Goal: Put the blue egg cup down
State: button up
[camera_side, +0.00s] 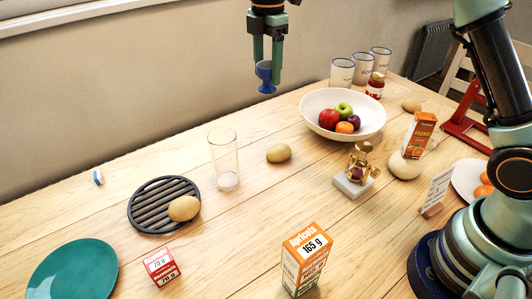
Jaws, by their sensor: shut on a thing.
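The blue egg cup (265,75) is held high above the far part of the table, in front of the plain wall. My gripper (266,62) points down and is shut on the egg cup, with a finger on each side of its bowl. The cup looks upright, with its foot hanging free below the fingertips. Nothing touches it from below.
A glass tumbler (224,160), a potato (279,153) and a white fruit bowl (371,121) stand below. A round black trivet (148,207) holds another potato. A teal plate (72,272), boxes and a brass device (357,168) stand nearer. Bare wood lies left of the tumbler.

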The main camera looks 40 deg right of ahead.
jog(key=s+a+n, duration=0.2)
jog(key=s+a, duration=0.3)
jog(key=a, duration=0.4)
jog(key=s+a+n, duration=0.2)
jog(key=s+a, duration=0.4)
jog(key=a, duration=0.4)
jog(key=s+a+n, duration=0.4)
jog(key=s+a, duration=0.7)
jog(key=s, duration=0.4)
jog(key=shift+d+f, duration=0.15)
jog(key=shift+f, duration=10.1)
jog(key=shift+f, duration=0.1)
jog(key=o, duration=1.4)
